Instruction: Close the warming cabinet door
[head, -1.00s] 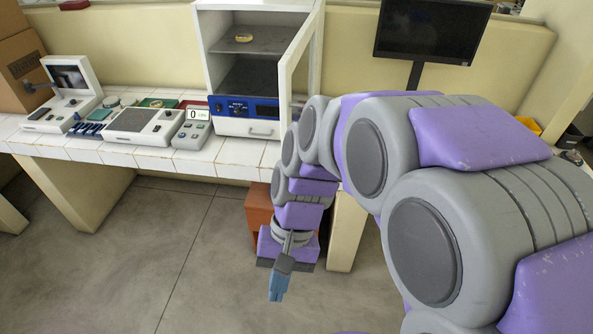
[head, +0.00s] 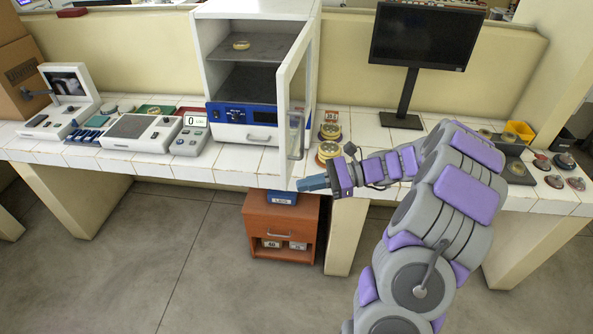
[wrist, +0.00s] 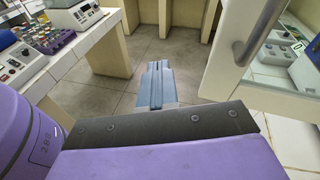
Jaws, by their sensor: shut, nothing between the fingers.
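The warming cabinet (head: 203,50) stands on the tiled bench in the head view, white with a blue control panel. Its door (head: 291,100) is hinged on the right and stands open toward me, with a grey vertical handle (head: 297,138). In the wrist view the door (wrist: 226,77) and its handle (wrist: 262,32) show at the upper right. My gripper (head: 302,184) is shut and empty, just below the door's lower front edge; I cannot tell whether it touches. Its blue fingers (wrist: 154,86) also show in the wrist view, left of the door.
A dish (head: 241,45) lies on the cabinet's upper shelf. Stacked dishes (head: 329,141) stand on the bench right of the door, near my arm. A monitor (head: 420,35) stands behind. An orange drawer unit (head: 256,226) is below the bench. The floor in front is clear.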

